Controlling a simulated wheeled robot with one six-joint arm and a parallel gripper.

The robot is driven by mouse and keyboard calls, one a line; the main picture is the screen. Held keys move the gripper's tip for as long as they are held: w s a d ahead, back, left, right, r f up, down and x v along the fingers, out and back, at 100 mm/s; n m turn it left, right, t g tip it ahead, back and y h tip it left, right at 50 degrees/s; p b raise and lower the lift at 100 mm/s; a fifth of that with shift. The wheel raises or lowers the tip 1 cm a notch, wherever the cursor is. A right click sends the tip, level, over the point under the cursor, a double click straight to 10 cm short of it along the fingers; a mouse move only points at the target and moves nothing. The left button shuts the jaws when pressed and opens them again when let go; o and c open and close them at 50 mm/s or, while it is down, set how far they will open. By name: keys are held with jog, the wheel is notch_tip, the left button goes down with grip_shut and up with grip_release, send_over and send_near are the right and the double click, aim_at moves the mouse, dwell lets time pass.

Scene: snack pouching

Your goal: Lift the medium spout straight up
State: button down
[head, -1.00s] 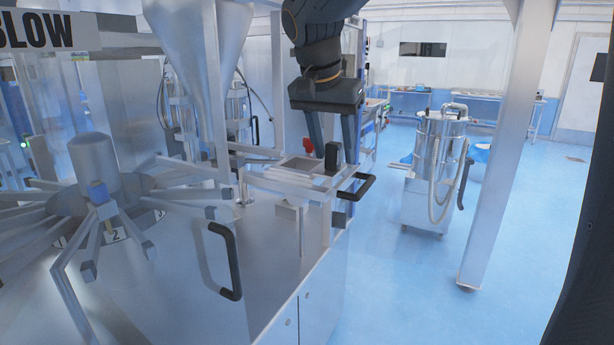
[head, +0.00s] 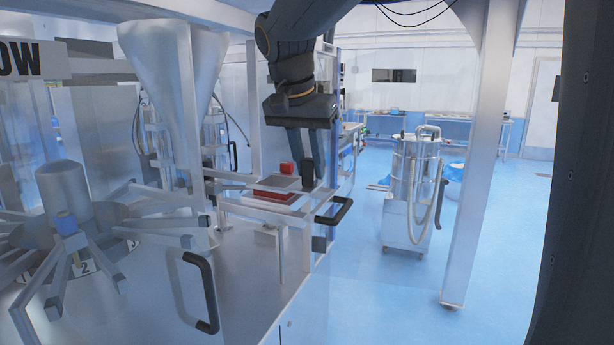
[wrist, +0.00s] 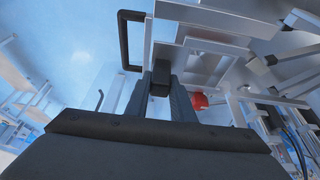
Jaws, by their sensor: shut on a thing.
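The medium spout (head: 278,183), a silver square-topped piece with a dark handle block, is at the filling station on the machine in the head view. My gripper (head: 308,180) comes down from above and is shut on the dark handle block (head: 307,171) at the spout's right side. A red surface (head: 272,198) shows just beneath the spout's silver top. In the wrist view the dark block (wrist: 160,77) sits between the fingers of my gripper (wrist: 165,88). The spout's lower end cannot be made out.
A red knob (head: 287,168) stands close behind the spout. A large steel hopper (head: 170,65) is at left, above the rotary arms (head: 70,235). Black handles (head: 335,212) stick out at the front. A metal post (head: 478,150) and a steel vacuum unit (head: 412,190) stand right, with open floor around.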

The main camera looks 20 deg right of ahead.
notch_tip(320, 180, up, 26)
jog(key=b, duration=0.3)
jog(key=shift+r, duration=0.1)
jog(key=shift+r, duration=0.15)
notch_tip(320, 180, up, 11)
jog(key=p, duration=1.2)
dwell(1.1)
